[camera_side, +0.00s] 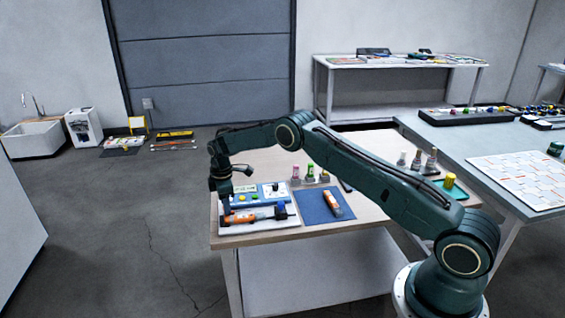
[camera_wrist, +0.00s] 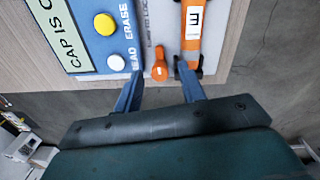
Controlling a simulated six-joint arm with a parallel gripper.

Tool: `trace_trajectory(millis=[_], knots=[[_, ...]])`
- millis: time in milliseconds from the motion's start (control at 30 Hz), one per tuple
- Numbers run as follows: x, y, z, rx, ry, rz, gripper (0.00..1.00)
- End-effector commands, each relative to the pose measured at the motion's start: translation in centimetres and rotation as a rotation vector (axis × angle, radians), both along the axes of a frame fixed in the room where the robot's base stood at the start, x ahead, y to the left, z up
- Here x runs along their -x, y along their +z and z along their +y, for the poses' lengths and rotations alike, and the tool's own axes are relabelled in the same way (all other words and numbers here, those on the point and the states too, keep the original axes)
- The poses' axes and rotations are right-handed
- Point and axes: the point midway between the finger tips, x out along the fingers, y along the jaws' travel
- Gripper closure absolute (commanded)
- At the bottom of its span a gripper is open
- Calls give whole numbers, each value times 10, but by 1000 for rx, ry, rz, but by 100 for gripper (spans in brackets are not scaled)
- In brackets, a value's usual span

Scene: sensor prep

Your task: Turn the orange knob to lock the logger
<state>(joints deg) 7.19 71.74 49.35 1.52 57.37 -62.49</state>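The orange knob (camera_wrist: 159,71) is on the white panel strip in the wrist view, its narrow end pointing up. The orange logger (camera_wrist: 192,22) with a white label lies just right of it, near a dark clip. In the side view, the logger (camera_side: 246,216) lies on the white board at the table's left. My gripper (camera_wrist: 160,80) is open, its two blue fingers apart, with the knob between the fingertips in the picture. I cannot tell whether they touch it. In the side view my gripper (camera_side: 226,206) points down over the board's left end; the knob is hidden or too small there.
A blue panel (camera_wrist: 95,35) with yellow and white buttons adjoins the knob. Another orange device (camera_side: 333,204) lies on a blue mat (camera_side: 312,207) to the right. Small bottles (camera_side: 310,174) stand behind. The table edge is close to my gripper.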

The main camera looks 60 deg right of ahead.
Motion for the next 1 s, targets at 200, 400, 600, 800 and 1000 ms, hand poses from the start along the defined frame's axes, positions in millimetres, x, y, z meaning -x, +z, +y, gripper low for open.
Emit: trace_trajectory(millis=[200, 400, 600, 800, 1000], knots=[[0, 0, 0, 0, 0, 0, 100], [0, 0, 0, 0, -5, 0, 100], [0, 1, 0, 1, -43, 0, 100], [0, 1, 0, 0, -136, 0, 100], [0, 1, 1, 0, -284, 0, 100]])
